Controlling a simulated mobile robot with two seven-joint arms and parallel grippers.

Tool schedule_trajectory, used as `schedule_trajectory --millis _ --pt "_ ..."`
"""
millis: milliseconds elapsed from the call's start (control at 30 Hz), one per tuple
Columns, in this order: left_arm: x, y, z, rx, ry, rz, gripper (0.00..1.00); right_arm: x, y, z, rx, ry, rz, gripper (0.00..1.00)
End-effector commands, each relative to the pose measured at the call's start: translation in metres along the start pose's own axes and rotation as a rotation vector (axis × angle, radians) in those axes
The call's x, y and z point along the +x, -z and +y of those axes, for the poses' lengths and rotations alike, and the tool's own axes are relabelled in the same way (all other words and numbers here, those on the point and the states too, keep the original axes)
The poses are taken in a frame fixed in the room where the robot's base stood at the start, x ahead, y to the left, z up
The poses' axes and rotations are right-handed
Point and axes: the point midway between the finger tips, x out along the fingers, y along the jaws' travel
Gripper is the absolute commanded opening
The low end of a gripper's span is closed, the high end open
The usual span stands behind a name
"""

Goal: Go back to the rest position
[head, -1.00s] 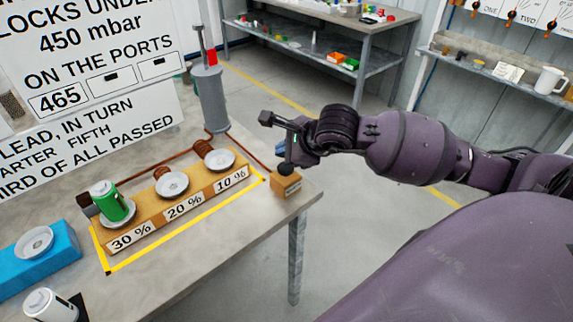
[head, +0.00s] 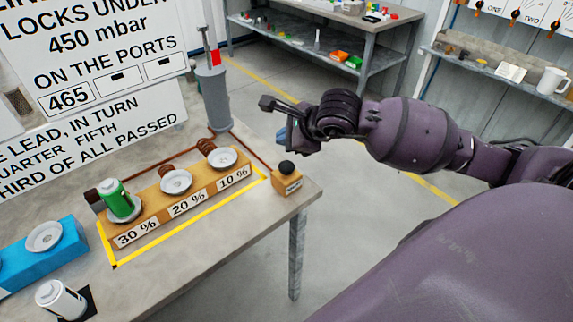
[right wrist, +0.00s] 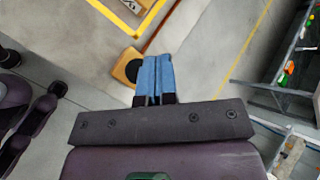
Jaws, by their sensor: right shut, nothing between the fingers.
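My right gripper (head: 283,135) hangs in the air near the table's right corner, above and behind the small wooden block with a black knob (head: 287,182). Its blue fingers are mostly hidden by the wrist in the head view. In the right wrist view the blue fingers (right wrist: 155,75) are closed together and empty. The knob block (right wrist: 127,67) shows just left of the fingertips there, apart from them as far as I can tell. My left gripper is in neither view.
The table (head: 215,265) holds a wooden stand with three dishes, labelled 30 %, 20 % and 10 %. A green can (head: 117,198) sits on the 30 % dish. A grey pump cylinder (head: 213,95) stands behind. A white can (head: 62,300) and blue block (head: 45,262) are at left.

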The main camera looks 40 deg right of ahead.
Motion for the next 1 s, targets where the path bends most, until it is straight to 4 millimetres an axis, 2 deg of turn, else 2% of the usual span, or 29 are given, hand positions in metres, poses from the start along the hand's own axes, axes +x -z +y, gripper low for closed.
schedule_trajectory --millis 300,367,467,567,700,833,1000 --pt "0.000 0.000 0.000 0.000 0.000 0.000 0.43 0.000 0.000 0.001 0.004 -0.004 -0.003 0.00" --pt "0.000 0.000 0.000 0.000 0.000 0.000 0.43 0.002 0.000 0.006 0.022 -0.021 -0.015 0.00" --pt "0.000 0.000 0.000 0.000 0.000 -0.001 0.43 0.007 -0.004 0.025 0.100 -0.092 -0.070 0.00" --pt "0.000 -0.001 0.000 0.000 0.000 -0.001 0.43 0.013 -0.011 0.056 0.250 -0.208 -0.168 0.00" --pt "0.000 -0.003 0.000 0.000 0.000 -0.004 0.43 0.014 -0.026 0.096 0.541 -0.383 -0.333 0.00" --pt "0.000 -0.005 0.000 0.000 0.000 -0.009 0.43 0.009 -0.039 0.118 0.839 -0.513 -0.475 0.00" --pt "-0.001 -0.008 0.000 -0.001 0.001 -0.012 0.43 0.004 -0.043 0.130 1.269 -0.632 -0.637 0.00"
